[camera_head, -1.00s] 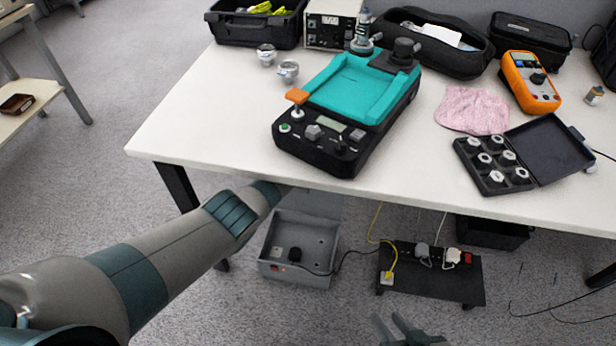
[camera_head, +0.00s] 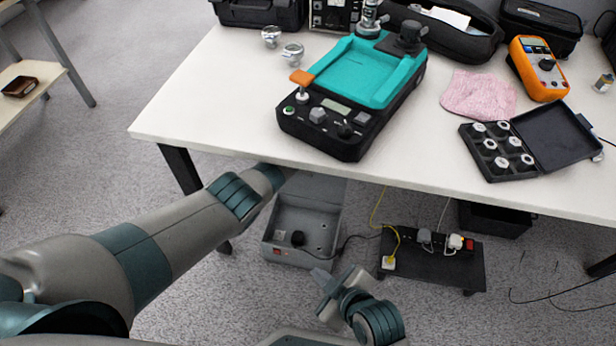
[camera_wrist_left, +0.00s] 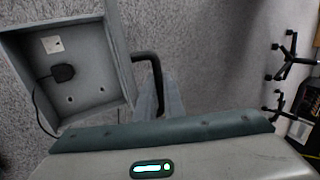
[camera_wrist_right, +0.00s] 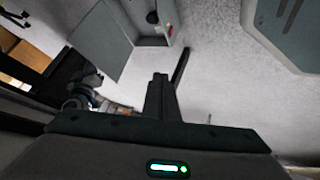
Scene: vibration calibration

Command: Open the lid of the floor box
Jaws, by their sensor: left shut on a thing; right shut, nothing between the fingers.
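The grey floor box (camera_head: 300,238) stands on the floor under the table. Its lid (camera_head: 318,190) is raised at the far side, partly hidden by the table edge. The open interior shows in the left wrist view (camera_wrist_left: 85,85), with a black knob-like part inside. My left gripper (camera_wrist_left: 160,95) is shut on a black bent handle (camera_wrist_left: 150,62) beside the box; in the head view the table hides this gripper. My right gripper (camera_head: 322,280) is shut and empty, in front of the box's near right side and apart from it. The raised lid also shows in the right wrist view (camera_wrist_right: 100,40).
The white table (camera_head: 240,130) overhangs the box and carries a teal-topped device (camera_head: 365,75). A black power-strip platform (camera_head: 435,265) stands right of the box, with yellow and dark cables. A table leg (camera_head: 180,170) is on the left.

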